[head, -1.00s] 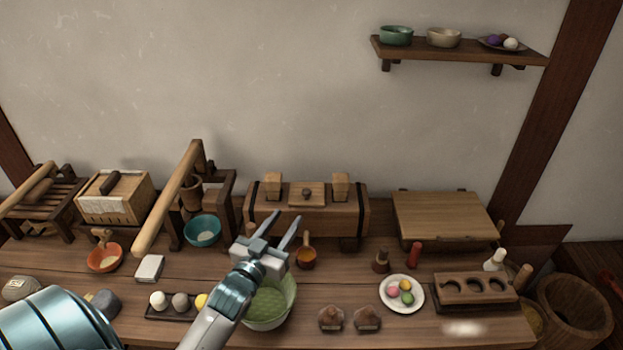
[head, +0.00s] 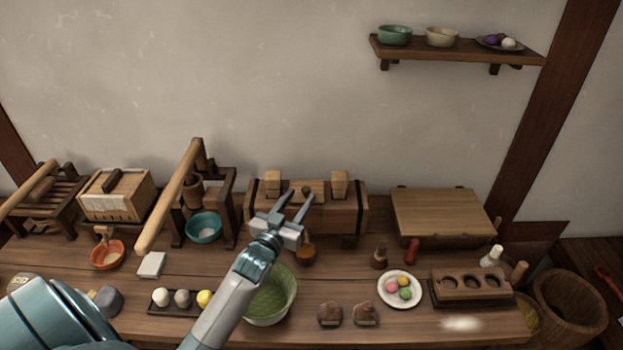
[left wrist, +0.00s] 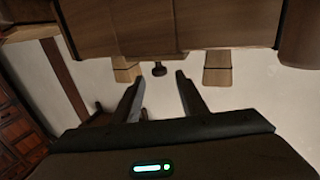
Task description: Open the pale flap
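A pale wooden flap (head: 317,187) with a small dark knob (head: 306,190) lies on the dark-banded wooden chest (head: 352,215) at the back of the table, between two pale upright blocks. It looks shut. My left gripper (head: 298,198) is open, its fingers in front of the flap and partly hiding it. In the left wrist view the knob (left wrist: 160,69) shows beyond and between the open fingertips (left wrist: 158,80), apart from them as far as I can tell. Nothing is between the fingers. My right gripper is not in view.
A green bowl (head: 270,300) stands under my left arm. A small brown ladle cup (head: 306,256) sits in front of the chest. A wooden frame with a long beam (head: 170,207) rises at left. A broad pale board (head: 440,212) lies at right.

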